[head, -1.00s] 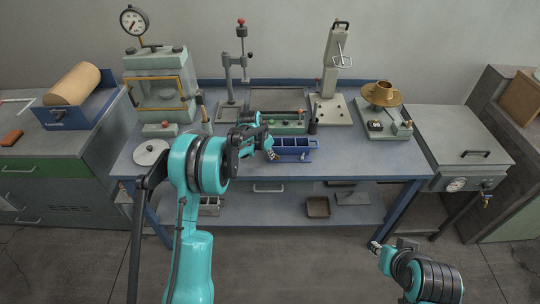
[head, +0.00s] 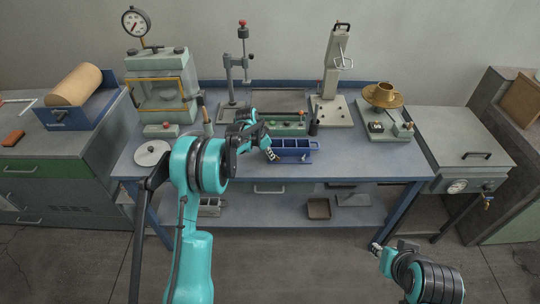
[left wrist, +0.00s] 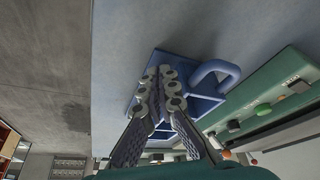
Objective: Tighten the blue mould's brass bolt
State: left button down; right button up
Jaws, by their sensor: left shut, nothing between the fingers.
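The blue mould (head: 293,143) is a compartmented tray on the bench, in the middle of the head view. It also shows in the left wrist view (left wrist: 188,64), with a blue loop handle (left wrist: 217,76) beside the fingers. My left gripper (head: 272,156) is shut and empty at the mould's left end; in the left wrist view its fingertips (left wrist: 161,82) lie together in front of the mould. I cannot tell whether they touch it. The brass bolt cannot be made out in either view. My right gripper (head: 375,248) is low at the right, away from the bench.
A green control box (head: 287,127) stands close behind the mould. The bench front right of the mould (head: 365,160) is clear.

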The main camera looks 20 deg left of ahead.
pick_arm(q)
jog(key=shift+w+m, duration=0.15)
jog(key=shift+m, duration=0.35)
dwell(1.1)
